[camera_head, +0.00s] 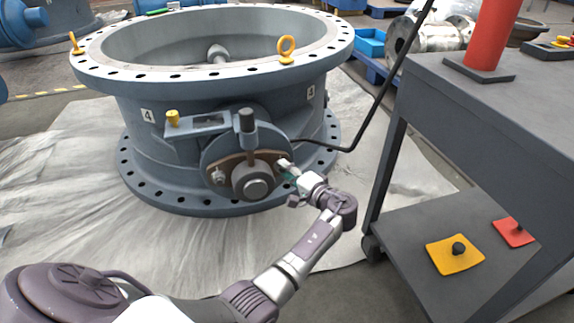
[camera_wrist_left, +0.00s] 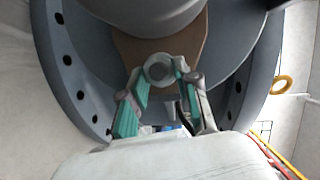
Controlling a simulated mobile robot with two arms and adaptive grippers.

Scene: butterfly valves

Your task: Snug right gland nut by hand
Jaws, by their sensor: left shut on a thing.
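The large blue-grey butterfly valve (camera_head: 150,130) lies flat on a pale sheet. On its near side is a round flange with a brown gland plate (camera_head: 232,164) around a thick grey shaft end (camera_head: 256,187). The left gland nut (camera_head: 218,177) shows free. The right gland nut (camera_wrist_left: 160,68) sits between the teal-padded fingers of my left gripper (camera_wrist_left: 160,76), which is shut on it. In the head view my left gripper (camera_head: 287,172) covers most of that nut. My right gripper is out of view.
Yellow lifting eyes (camera_head: 286,50) stick up from the rim.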

